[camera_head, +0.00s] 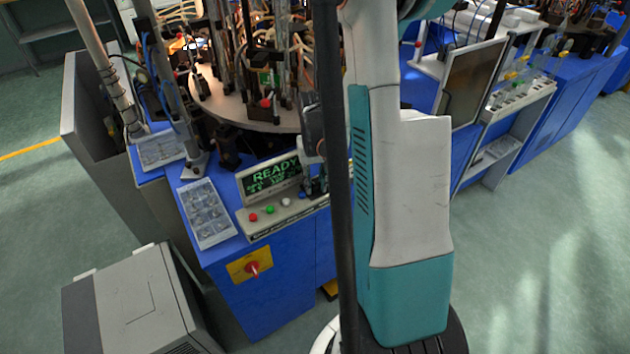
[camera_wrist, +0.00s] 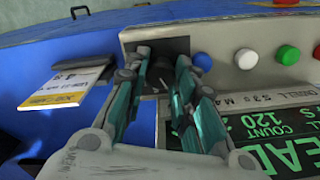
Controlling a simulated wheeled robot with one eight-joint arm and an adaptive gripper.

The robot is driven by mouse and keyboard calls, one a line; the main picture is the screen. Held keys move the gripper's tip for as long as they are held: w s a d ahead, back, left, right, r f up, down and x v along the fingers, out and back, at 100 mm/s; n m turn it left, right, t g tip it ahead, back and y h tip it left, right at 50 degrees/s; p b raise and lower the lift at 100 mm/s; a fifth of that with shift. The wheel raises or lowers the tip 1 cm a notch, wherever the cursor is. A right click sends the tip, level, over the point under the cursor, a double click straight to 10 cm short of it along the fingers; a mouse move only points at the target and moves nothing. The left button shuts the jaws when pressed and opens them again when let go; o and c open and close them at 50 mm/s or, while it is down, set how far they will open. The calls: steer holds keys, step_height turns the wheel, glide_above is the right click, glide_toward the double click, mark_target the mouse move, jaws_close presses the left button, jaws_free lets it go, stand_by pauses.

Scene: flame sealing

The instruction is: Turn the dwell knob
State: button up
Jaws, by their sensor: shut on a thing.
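The dwell knob (camera_wrist: 162,74) is a small dark shape on the pale control panel. It shows in the wrist view between my fingertips and is partly hidden by them. My gripper (camera_wrist: 163,60) has its two teal and grey fingers shut on the knob, one on each side. The display (camera_head: 272,176) reads READY; in the wrist view the screen (camera_wrist: 262,130) shows a dwell line and a count of 120.
White (camera_wrist: 245,59), green (camera_wrist: 288,54) and red (camera_wrist: 317,51) buttons sit along the panel beside the knob. A yellow and white card (camera_wrist: 65,86) lies on the blue surface to the left. A clear parts tray (camera_head: 207,212) is left of the panel. Machine tooling (camera_head: 265,100) stands behind.

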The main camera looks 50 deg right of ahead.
steer(key=o, duration=0.8)
